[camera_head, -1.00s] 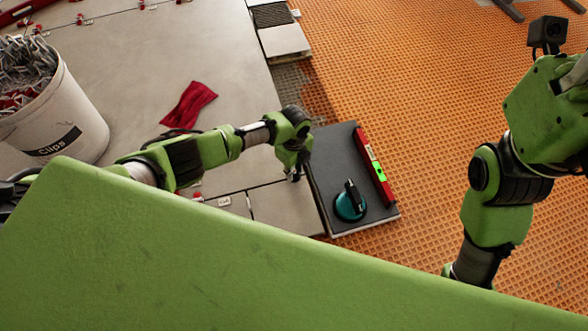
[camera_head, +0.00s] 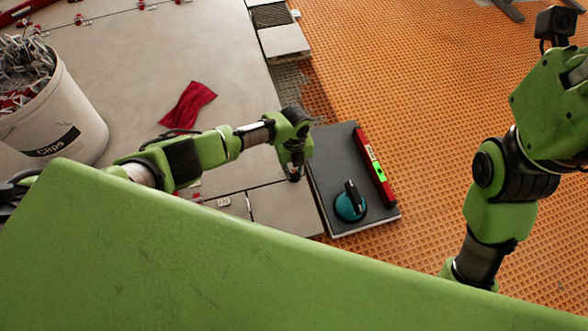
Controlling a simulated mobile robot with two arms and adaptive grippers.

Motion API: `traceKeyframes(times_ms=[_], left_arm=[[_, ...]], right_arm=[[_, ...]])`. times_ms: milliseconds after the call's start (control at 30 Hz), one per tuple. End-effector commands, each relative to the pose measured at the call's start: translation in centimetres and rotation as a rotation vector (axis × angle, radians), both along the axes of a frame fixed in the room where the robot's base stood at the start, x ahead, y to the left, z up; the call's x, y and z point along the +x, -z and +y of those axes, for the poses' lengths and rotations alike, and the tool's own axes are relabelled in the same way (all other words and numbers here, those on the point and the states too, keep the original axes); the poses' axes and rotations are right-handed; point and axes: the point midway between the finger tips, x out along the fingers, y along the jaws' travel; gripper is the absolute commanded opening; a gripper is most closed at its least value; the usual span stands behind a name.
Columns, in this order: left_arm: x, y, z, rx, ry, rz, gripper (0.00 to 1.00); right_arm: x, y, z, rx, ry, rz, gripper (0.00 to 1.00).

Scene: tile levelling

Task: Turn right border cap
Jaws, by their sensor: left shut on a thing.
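My left gripper (camera_head: 293,174) reaches in from the left, pointing down at the right edge of the grey tiles, beside the dark slab. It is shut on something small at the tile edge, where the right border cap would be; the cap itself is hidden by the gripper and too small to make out. A small pale clip with a tag (camera_head: 223,201) sits on the tile joint to the left of it.
A dark slab (camera_head: 335,160) carries a red level (camera_head: 375,175) and a teal suction cup (camera_head: 350,203), close right of the left gripper. A white clip bucket (camera_head: 75,115) and red cloth (camera_head: 188,104) are on the tiles (camera_head: 150,60). Orange matting (camera_head: 420,90) lies open at right.

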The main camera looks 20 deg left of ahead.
Motion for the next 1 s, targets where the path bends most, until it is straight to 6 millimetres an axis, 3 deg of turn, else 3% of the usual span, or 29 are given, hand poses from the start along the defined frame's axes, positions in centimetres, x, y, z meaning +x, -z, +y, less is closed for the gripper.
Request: traceKeyframes(times_ms=[300, 333, 367, 400, 767, 1000], left_arm=[[-0.2, 0.1, -0.2, -0.003, 0.001, 0.006, 0.0], [-0.2, 0.1, -0.2, -0.003, 0.001, 0.006, 0.29], [-0.2, 0.0, -0.2, -0.003, 0.001, 0.006, 0.37], [-0.2, 0.0, -0.2, -0.002, 0.001, 0.005, 0.38], [0.0, -0.2, 0.0, -0.001, 0.0, 0.002, 0.38], [0.0, -2.9, 0.0, -0.002, 0.002, -0.001, 0.38]], right_arm=[[0.0, -0.1, 0.0, 0.001, 0.0, -0.002, 0.4], [0.0, -0.1, 0.0, 0.001, 0.0, -0.002, 0.4], [0.0, -0.1, 0.0, 0.001, 0.0, -0.002, 0.4], [0.0, -0.1, 0.0, 0.001, 0.0, -0.002, 0.4], [-0.1, -0.1, 0.0, -0.003, 0.001, -0.003, 0.4], [0.0, 0.0, 0.0, -0.002, 0.0, -0.001, 0.4]])
